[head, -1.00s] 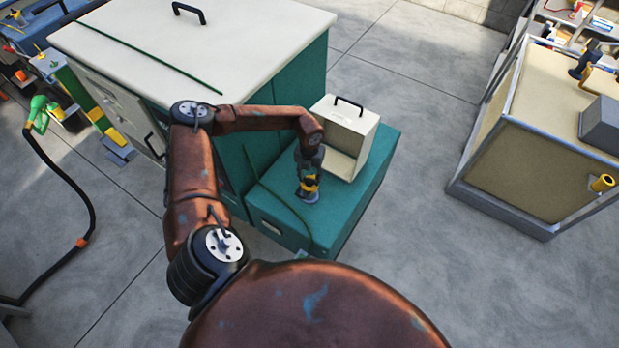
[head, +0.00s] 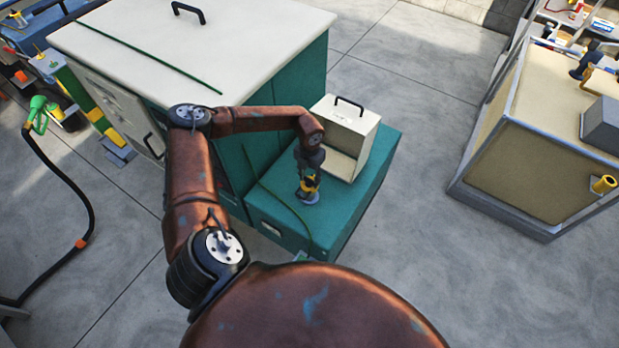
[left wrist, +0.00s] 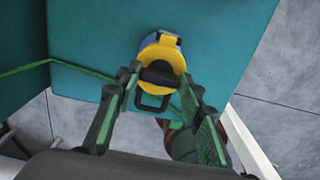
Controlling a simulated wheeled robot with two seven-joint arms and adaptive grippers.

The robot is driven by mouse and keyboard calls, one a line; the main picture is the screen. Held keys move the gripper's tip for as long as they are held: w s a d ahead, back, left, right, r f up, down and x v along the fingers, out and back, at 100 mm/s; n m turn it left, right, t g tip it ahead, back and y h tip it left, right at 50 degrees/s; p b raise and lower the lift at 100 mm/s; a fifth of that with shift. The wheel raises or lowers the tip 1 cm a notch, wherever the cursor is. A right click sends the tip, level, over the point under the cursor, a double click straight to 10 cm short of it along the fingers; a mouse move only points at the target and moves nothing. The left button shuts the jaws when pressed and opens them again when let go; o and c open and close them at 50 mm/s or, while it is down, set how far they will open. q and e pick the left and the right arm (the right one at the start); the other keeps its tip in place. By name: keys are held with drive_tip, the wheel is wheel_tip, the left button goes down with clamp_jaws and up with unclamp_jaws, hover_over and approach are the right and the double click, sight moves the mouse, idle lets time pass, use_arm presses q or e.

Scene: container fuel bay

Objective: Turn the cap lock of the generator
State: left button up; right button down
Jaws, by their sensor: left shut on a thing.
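The generator is a large teal housing with a cream top (head: 240,60) and a lower teal step (head: 350,215) at its right. A yellow cap with a dark lock across it (left wrist: 162,72) sits on a blue-grey base on the teal top face in the left wrist view. My left gripper (head: 308,186) points down at the cap from above, shut on the lock. In the left wrist view the green-padded fingers (left wrist: 160,82) stand on either side of the dark lock part. A dark loop hangs below the cap. My right gripper is out of view.
A cream open box with a black handle (head: 345,135) stands on the step just behind the cap. A green cord (head: 275,205) lies along the step. A framed tan container (head: 535,130) stands right, across clear concrete floor. A fuel nozzle and hose (head: 38,115) are at left.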

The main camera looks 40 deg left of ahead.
sight(309, 179)
use_arm(q)
drive_tip(key=o, duration=1.2)
drive_tip(key=shift+c, duration=0.2)
drive_tip(key=shift+r, duration=0.15)
wheel_tip(309, 179, up, 12)
